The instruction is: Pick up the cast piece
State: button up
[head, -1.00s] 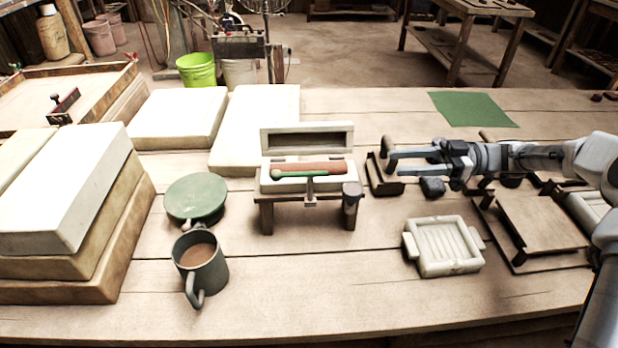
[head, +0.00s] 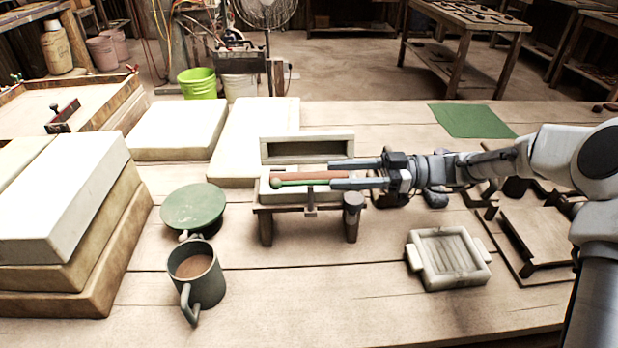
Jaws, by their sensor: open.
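A reddish-brown bar (head: 312,174), which looks like the cast piece, lies in the lower half of a small pale press (head: 264,190) on dark legs. The press's upper half (head: 300,138) is tipped up behind, showing a hollow. My gripper (head: 331,174) comes in from the right with its jaws open. In the picture its fingertips overlap the right end of the bar, one finger behind and one in front. I cannot tell whether they touch it.
A green round lid (head: 194,207) and a green mug (head: 197,289) with brown contents stand front left. Stacked pale slabs (head: 55,190) fill the left. A pale ribbed tray (head: 447,258) and a dark wooden frame (head: 535,235) lie right. The front middle of the table is clear.

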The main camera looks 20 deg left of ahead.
aim_at(322, 173)
jog(key=x, duration=0.4)
jog(key=shift+s+a+b, duration=0.15)
jog(key=shift+a+b, duration=0.05)
jog(key=shift+b, duration=0.1)
grip_shut()
